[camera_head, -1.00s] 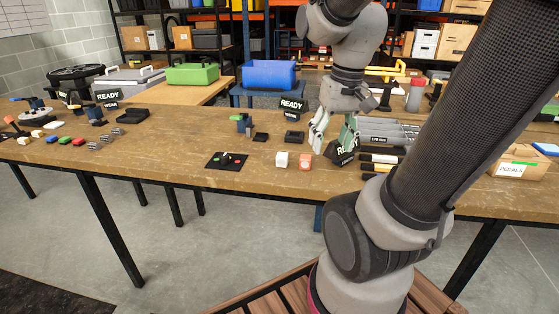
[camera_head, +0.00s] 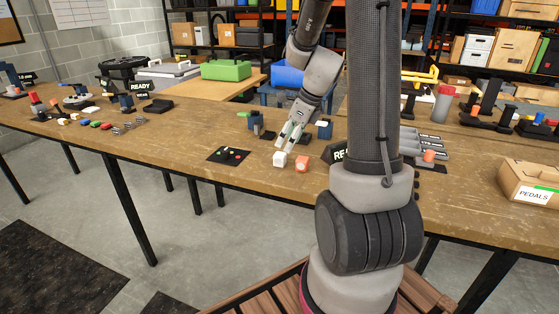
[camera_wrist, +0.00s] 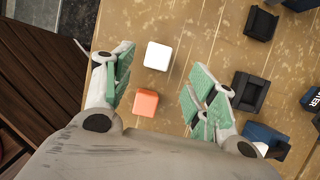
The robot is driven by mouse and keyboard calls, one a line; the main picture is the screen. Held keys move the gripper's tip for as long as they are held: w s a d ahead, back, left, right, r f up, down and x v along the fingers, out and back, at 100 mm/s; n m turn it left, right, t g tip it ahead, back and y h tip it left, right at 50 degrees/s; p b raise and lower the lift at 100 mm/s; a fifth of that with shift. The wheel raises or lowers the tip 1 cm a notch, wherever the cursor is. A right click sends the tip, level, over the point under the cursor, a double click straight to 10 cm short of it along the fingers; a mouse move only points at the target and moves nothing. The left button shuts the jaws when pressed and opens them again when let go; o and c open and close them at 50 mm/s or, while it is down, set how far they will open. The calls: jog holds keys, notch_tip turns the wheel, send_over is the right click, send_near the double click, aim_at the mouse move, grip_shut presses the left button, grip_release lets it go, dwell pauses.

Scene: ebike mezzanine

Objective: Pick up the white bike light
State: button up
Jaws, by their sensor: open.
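The white bike light (camera_head: 280,159), a small white block, sits on the wooden table. It also shows in the wrist view (camera_wrist: 158,55), uncovered, just beyond the span between the green-padded fingers. My gripper (camera_head: 289,139) is open and empty above the table, just behind the white light in the head view. In the wrist view its fingers (camera_wrist: 157,78) are spread wide, with an orange block (camera_wrist: 145,102) below the space between them. I cannot tell the exact height of the fingers above the table.
The orange block (camera_head: 302,163) stands close beside the white light. A dark pad with small buttons (camera_head: 229,155) lies to the left. Black holders (camera_wrist: 250,92) stand to the right in the wrist view. A pedals box (camera_head: 530,183) is at the far right.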

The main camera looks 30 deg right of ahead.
aim_at(281, 154)
jog(key=x, duration=0.6)
jog(key=shift+a, duration=0.2)
jog(key=c, duration=1.1)
